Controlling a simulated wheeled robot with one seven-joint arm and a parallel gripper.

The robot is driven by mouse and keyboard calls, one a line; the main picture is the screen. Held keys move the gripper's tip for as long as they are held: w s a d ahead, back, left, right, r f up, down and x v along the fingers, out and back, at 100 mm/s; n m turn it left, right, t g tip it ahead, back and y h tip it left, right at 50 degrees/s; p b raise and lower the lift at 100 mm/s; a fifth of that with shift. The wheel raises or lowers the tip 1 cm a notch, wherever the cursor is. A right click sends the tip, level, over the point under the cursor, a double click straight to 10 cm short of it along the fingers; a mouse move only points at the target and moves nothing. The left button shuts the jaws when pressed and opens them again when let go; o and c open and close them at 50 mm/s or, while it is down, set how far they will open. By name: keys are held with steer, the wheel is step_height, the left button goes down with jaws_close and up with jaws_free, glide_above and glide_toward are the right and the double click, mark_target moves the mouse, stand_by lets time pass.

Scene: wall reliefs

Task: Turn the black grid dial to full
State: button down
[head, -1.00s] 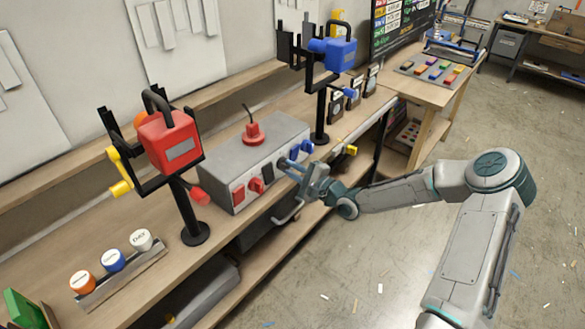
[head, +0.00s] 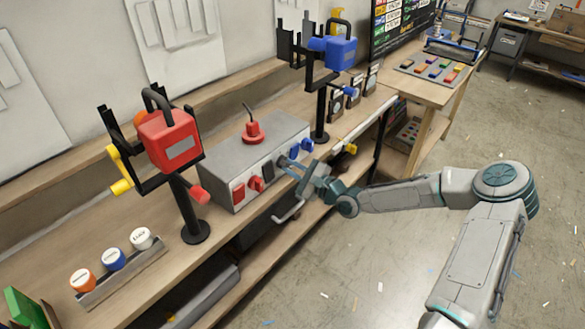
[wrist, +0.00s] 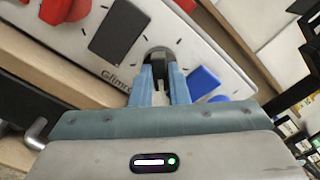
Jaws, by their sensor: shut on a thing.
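The black dial (wrist: 157,53) sits on the light front panel of a grey control box, with short black tick marks around it. My gripper (wrist: 161,78) is shut on it, with one blue-grey finger on each side. In the head view my gripper (head: 284,164) reaches the front of the grey box (head: 237,153) from the right, and hides most of the dial. I cannot read the dial's exact setting. A black rectangle (wrist: 117,32) and a blue rectangle (wrist: 204,84) flank the dial on the panel.
A red knob (head: 256,183) and a red square (head: 238,193) are left on the panel, a blue knob (head: 306,146) right. A red device (head: 168,140) and a blue device (head: 338,53) stand on black posts. A grey handle (head: 288,215) sits below my gripper.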

steer(key=c, duration=1.4)
jaws_free()
steer(key=b+v, duration=0.2)
steer(key=v, duration=1.1)
steer(key=shift+s+d+b, duration=0.25)
steer(key=shift+s+b, duration=0.05)
steer(key=shift+b, duration=0.05)
